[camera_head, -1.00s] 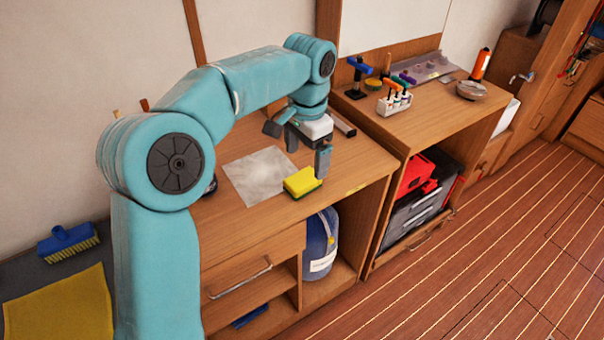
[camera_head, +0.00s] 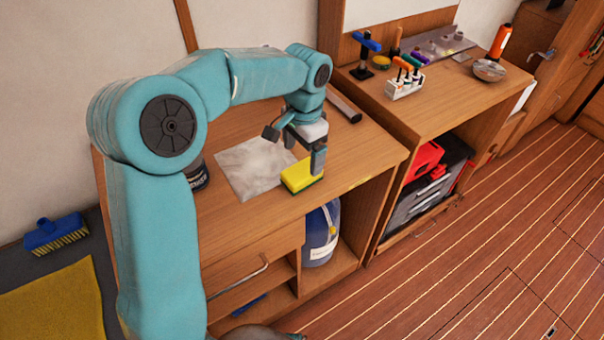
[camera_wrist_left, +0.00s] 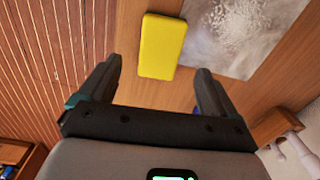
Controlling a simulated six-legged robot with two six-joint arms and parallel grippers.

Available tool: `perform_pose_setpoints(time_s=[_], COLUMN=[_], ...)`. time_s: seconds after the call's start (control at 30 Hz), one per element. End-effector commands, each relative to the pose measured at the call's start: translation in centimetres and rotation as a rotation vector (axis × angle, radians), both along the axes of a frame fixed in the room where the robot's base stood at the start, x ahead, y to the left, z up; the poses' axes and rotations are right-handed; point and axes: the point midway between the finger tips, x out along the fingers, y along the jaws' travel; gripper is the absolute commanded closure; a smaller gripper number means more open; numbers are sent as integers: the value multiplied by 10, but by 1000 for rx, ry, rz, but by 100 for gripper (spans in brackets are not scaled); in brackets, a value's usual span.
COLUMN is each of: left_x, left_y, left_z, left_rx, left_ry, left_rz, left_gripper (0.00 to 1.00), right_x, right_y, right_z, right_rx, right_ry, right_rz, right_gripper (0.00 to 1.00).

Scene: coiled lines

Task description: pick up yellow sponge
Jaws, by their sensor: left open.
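The yellow sponge (camera_head: 302,173) with a green underside lies on the wooden bench top, at the corner of a grey-white sheet (camera_head: 252,168). In the left wrist view the sponge (camera_wrist_left: 162,47) lies beyond the fingertips, roughly in line with the gap between them. My left gripper (camera_head: 296,150) is just above and beside the sponge, with one finger close to the sponge in the head view. In the left wrist view the fingers (camera_wrist_left: 158,75) are apart with nothing between them. Whether a finger touches the sponge I cannot tell. My right gripper is out of view.
A dark bar (camera_head: 344,107) lies at the back of the bench. A dark can (camera_head: 198,174) stands at its left, partly behind my arm. A second bench at the right holds a rack of colored-handled tools (camera_head: 405,82). A blue jug (camera_head: 321,232) stands on the shelf below.

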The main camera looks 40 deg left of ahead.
Motion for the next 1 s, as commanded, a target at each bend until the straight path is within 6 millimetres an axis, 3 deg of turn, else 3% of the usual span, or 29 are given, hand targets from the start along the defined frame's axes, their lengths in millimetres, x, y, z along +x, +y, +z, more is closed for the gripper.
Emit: perform_pose_setpoints(time_s=[0.27,0.5,0.8,0.97,1.0], left_x=[1,3,4,4,4], left_y=[2,5,5,5,5], left_z=[-27,-63,-69,-68,-68], left_rx=[0,0,0,0,0], left_ry=[2,2,-1,-1,-1], left_rz=[1,2,1,1,1], left_gripper=[8,8,8,61,63], right_x=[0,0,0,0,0], right_y=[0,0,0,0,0], right_z=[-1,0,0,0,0], right_rx=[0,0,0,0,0], right_ry=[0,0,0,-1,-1], right_rz=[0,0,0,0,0], right_gripper=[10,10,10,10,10])
